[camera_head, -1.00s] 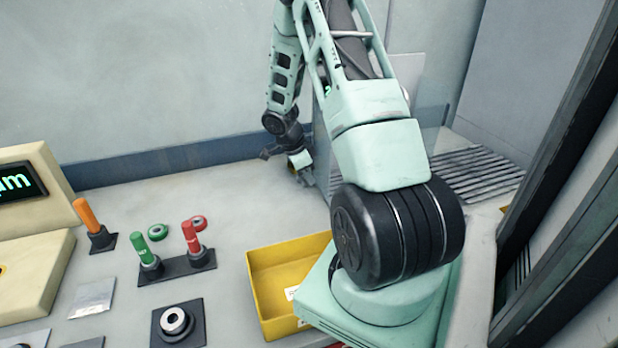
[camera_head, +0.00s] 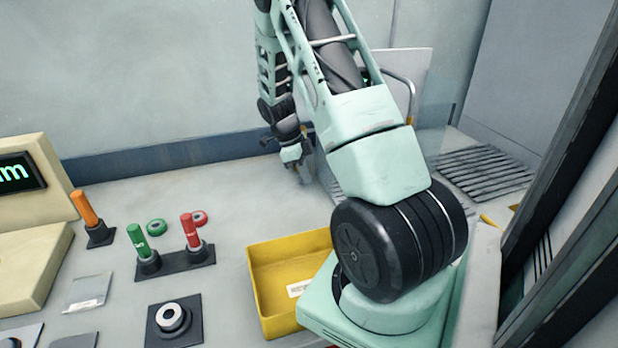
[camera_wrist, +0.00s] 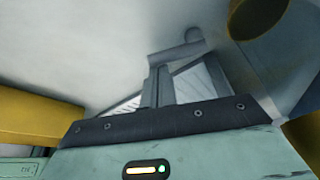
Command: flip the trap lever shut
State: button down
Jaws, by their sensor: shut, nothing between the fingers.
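My gripper (camera_head: 303,174) hangs low near the left edge of a grey upright panel, behind the yellow bin, in the head view. Its jaws are shut and hold nothing. In the wrist view the grey fingers (camera_wrist: 178,62) reach up from the dark mount. I cannot pick out the trap lever for certain. A bent metal pipe or handle (camera_head: 405,88) with a yellow lower end shows behind my arm, partly hidden. A dark yellow round-ended piece (camera_wrist: 258,16) stands at the upper right of the wrist view, apart from the fingers.
A slatted rack (camera_head: 485,170) lies at the right. The back counter left of my gripper is clear.

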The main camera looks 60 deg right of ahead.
jog(key=shift+w+a+m+y, duration=0.3)
jog(key=shift+w+m, duration=0.1)
jog(key=shift+m, duration=0.6)
jog(key=shift+w+a, duration=0.15)
jog(key=shift+w, duration=0.2)
jog(key=shift+w+m+y+p, duration=0.3)
jog(key=shift+m+y, duration=0.1)
jog(key=shift+m, duration=0.5)
jog(key=shift+w+a+p, duration=0.1)
jog(key=shift+w+p, duration=0.2)
jog(key=shift+w, duration=0.35)
jog(key=b+v, duration=0.1)
jog(key=v, duration=1.6)
jog(key=shift+w+b, duration=0.3)
jog(key=shift+b, duration=0.05)
jog(key=shift+a, duration=0.1)
